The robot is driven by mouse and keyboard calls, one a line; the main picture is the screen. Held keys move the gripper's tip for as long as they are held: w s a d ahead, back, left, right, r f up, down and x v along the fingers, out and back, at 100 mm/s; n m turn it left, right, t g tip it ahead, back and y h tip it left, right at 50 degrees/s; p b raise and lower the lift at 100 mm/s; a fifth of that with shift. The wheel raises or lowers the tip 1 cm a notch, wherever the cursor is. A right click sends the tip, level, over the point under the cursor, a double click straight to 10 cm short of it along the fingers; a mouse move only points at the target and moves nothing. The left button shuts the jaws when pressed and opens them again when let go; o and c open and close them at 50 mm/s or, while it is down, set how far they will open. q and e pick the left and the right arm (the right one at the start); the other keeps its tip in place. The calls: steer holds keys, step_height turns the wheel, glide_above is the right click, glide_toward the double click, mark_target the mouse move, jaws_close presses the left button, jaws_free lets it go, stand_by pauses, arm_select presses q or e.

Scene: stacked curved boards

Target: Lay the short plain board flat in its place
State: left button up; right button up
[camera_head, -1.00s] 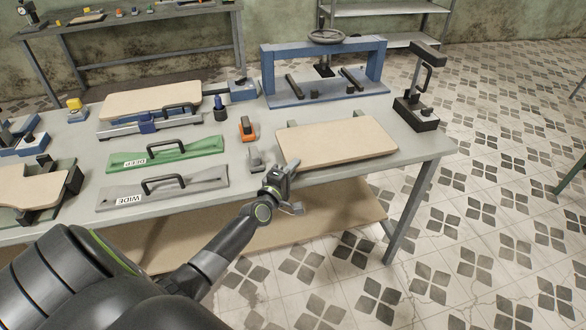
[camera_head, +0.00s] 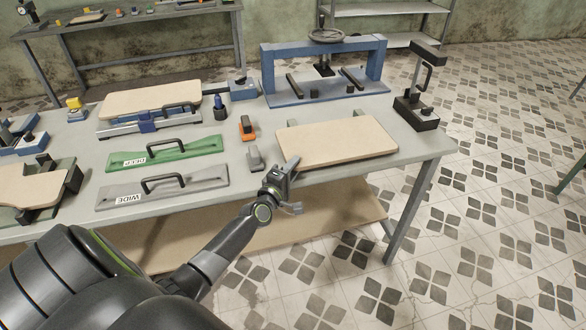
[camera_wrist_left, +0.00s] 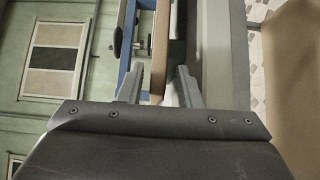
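A plain tan board (camera_head: 338,142) lies roughly flat at the right front of the workbench, on low supports; one support (camera_head: 359,113) shows at its back edge. I take it for the short plain board. My left gripper (camera_head: 297,170) is at its front left corner. In the left wrist view, the fingers of my left gripper (camera_wrist_left: 160,88) stand apart. The tan board edge (camera_wrist_left: 160,50) shows between them, with small gaps on both sides, so I see no grip. The front support under the board is hidden. My right gripper is not in view.
A blue press (camera_head: 325,75) stands behind the board and a dark clamp stand (camera_head: 417,105) to its right. Green (camera_head: 190,150) and grey (camera_head: 190,185) handled templates lie left. Another tan board (camera_head: 150,99) rests on a blue fixture. A small grey block (camera_head: 255,160) sits close to my gripper.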

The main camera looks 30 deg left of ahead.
arm_select(q)
steer(key=s+p, duration=0.1)
steer(key=s, duration=0.5)
steer(key=shift+d, duration=0.3)
steer(key=shift+o, duration=0.5)
steer(key=o, duration=0.5)
steer(key=shift+c, duration=0.2)
steer(key=s+d+b, duration=0.1)
steer(key=s+b, duration=0.2)
steer(key=s, duration=1.4)
steer(key=shift+s+d, duration=0.2)
